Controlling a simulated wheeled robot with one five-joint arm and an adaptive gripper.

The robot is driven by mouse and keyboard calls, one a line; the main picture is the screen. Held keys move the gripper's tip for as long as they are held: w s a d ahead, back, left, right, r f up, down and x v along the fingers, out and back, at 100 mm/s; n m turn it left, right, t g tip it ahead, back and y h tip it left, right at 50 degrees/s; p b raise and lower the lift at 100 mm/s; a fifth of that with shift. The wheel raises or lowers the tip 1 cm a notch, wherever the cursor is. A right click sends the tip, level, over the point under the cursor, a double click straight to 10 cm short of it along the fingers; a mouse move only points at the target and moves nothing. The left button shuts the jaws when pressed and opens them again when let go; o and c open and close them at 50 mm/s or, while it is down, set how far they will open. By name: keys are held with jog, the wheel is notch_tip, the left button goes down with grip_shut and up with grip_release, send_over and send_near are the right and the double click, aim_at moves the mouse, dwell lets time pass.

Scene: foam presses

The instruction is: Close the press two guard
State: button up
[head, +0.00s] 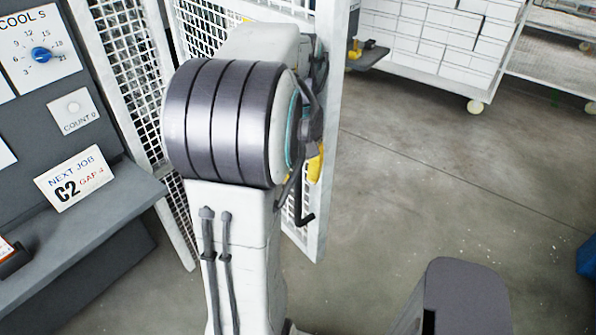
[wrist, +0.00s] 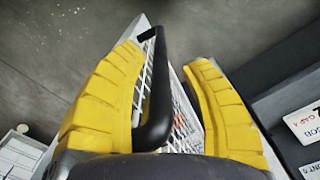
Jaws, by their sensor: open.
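A white mesh guard door (head: 329,110) stands swung out from the press front in the head view, partly hidden behind my arm. No label shows which press it belongs to. A black bar handle (head: 300,206) sticks out near its lower free edge. In the wrist view the handle (wrist: 160,85) lies between the yellow fingers of my gripper (wrist: 165,58), closer to the left finger; whether it touches cannot be told. The door's mesh (wrist: 184,115) also runs between the fingers. My gripper is open around the handle. In the head view only one yellow finger shows.
A grey control panel with a blue dial (head: 40,53) and a shelf with a "NEXT JOB C2" card (head: 75,178) stand at left. Another mesh panel (head: 128,60) is beside it. A white wheeled cart (head: 430,45) stands at the back. Open concrete floor (head: 430,180) lies at right.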

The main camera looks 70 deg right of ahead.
jog(key=shift+f, duration=0.35)
grip_shut()
dwell(0.4)
